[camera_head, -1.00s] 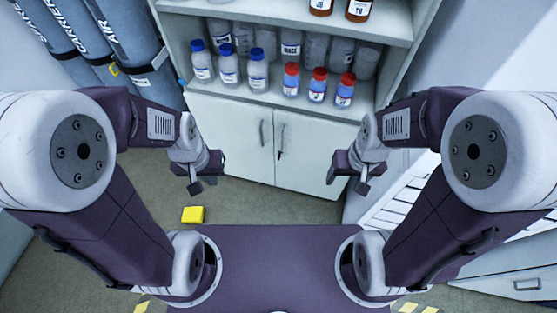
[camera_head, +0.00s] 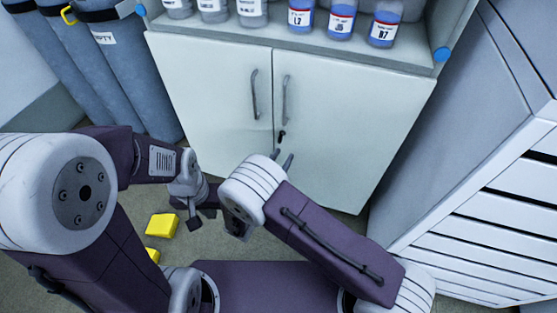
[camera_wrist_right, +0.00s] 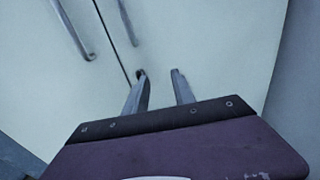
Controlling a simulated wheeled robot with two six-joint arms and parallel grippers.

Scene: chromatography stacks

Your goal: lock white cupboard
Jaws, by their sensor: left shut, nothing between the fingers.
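The white cupboard (camera_head: 215,90) stands ahead with both doors shut; its door front (camera_wrist_right: 215,45) also fills the right wrist view. Two vertical handles (camera_head: 254,95) flank the door seam. A small dark lock or key (camera_head: 281,137) sits on the right door beside the seam. My right gripper (camera_head: 282,159) is just below it in the head view, with its fingers apart and empty. In the right wrist view, the left fingertip of that gripper (camera_wrist_right: 159,75) overlaps the dark piece (camera_wrist_right: 140,74); I cannot tell whether they touch. My left gripper (camera_head: 194,222) is shut and empty, low at the left.
Bottles (camera_head: 340,18) stand on the shelf above the doors. A white slatted unit (camera_head: 480,240) stands close at the right. Yellow blocks or markings (camera_head: 162,225) are on the floor near my left gripper.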

